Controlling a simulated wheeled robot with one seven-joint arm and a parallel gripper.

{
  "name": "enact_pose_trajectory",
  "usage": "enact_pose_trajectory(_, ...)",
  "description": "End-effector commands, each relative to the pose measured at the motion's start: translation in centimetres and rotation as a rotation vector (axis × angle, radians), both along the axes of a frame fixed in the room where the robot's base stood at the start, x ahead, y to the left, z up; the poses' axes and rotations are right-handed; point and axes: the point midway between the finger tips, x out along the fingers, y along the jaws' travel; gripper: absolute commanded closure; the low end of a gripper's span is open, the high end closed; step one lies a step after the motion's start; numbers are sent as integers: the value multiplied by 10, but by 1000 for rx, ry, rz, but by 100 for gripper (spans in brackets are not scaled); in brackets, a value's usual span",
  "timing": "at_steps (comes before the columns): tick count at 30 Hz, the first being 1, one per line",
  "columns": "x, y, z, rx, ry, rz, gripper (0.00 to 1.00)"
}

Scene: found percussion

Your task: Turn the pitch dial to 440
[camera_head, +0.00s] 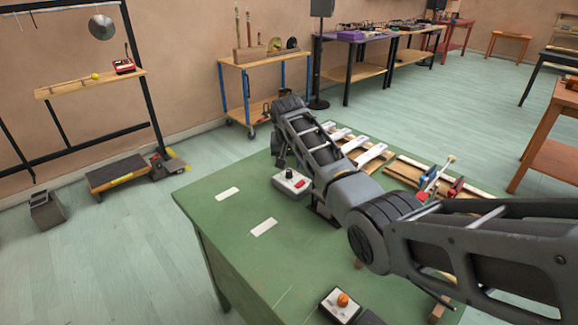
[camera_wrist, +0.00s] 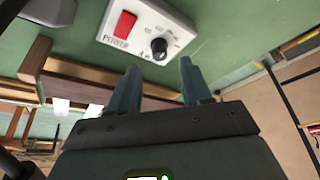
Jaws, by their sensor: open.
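The pitch dial is a black knob (camera_wrist: 159,48) on a small white box (camera_wrist: 145,22) beside a red switch (camera_wrist: 125,24). Small printed numbers surround the knob, too small to read surely. In the head view the white box (camera_head: 291,184) sits on the green table, with its dark knob near the far edge. My gripper (camera_wrist: 160,66) is open, with its two fingertips apart on either side of the knob's line and no clear contact. I cannot tell the dial's exact setting. In the head view my arm partly hides the gripper.
The green table (camera_head: 216,240) also holds two white cards (camera_head: 228,194), wooden bars with white plates (camera_head: 365,155), a wooden rack with coloured clamps (camera_head: 440,183) and a box with an orange knob (camera_head: 342,301).

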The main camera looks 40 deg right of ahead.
Motion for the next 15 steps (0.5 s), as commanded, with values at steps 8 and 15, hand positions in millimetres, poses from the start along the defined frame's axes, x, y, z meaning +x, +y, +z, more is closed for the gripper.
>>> enact_pose_trajectory(8, -8, 8, 25, -2, 0, 1, 51)
enact_pose_trajectory(15, -9, 8, 27, -1, 1, 1, 51)
